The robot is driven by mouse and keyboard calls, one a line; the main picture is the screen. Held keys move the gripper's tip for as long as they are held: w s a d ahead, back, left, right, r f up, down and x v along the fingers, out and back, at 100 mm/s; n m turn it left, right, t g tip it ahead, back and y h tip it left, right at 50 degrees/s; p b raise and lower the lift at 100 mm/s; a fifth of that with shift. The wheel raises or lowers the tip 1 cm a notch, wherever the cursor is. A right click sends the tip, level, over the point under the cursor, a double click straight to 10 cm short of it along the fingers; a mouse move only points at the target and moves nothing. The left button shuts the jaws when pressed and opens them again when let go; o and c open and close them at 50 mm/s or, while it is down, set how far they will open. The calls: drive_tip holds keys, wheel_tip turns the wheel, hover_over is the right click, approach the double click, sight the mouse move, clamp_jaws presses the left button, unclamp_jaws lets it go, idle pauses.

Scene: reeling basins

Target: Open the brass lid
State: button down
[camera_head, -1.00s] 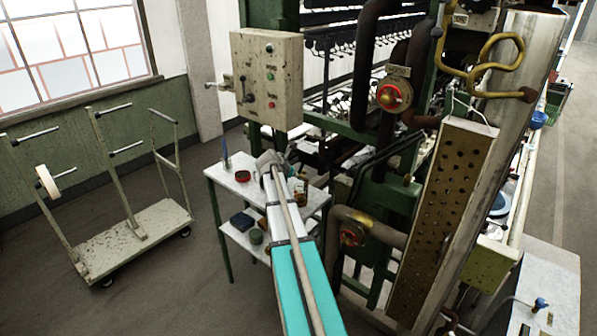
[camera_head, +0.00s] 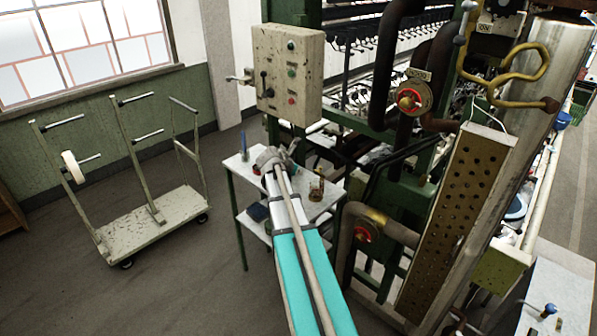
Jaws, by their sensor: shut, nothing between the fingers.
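I cannot tell for certain which thing is the brass lid. A brass-coloured perforated panel (camera_head: 455,215) leans on the machine at the right, its long face tilted. A small brown jar (camera_head: 317,188) stands on the small white table (camera_head: 322,207); its top is too small to make out. My gripper (camera_head: 291,148) is at the far end of my teal and white arm, over the back of the small table. It is shut and empty, partly hidden by the wrist, and apart from the panel.
A grey control box (camera_head: 288,75) hangs above and behind my gripper. Dark pipes with a red valve (camera_head: 408,99) stand right of it. A trolley (camera_head: 155,220) stands at the left, with free floor between it and the table. A blue item (camera_head: 243,142) stands on the table's left.

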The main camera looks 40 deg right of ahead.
drive_tip(key=shift+d+r+p, duration=0.55)
drive_tip(key=shift+r+p, duration=0.05)
drive_tip(key=shift+r, duration=0.2)
drive_tip(key=shift+f, duration=0.1)
drive_tip(key=b, duration=0.7)
approach(320, 169)
wheel_tip(320, 169, down, 4)
drive_tip(key=d, duration=0.2)
drive_tip(key=shift+w+d+f, duration=0.1)
drive_tip(key=shift+w+d, duration=0.2)
drive_tip(key=shift+d, duration=0.3)
drive_tip(key=shift+w+d+f, duration=0.15)
drive_tip(key=shift+w+d, duration=0.15)
drive_tip(key=shift+d, duration=0.35)
drive_tip(key=shift+d+r, duration=0.15)
drive_tip(key=shift+d, duration=0.1)
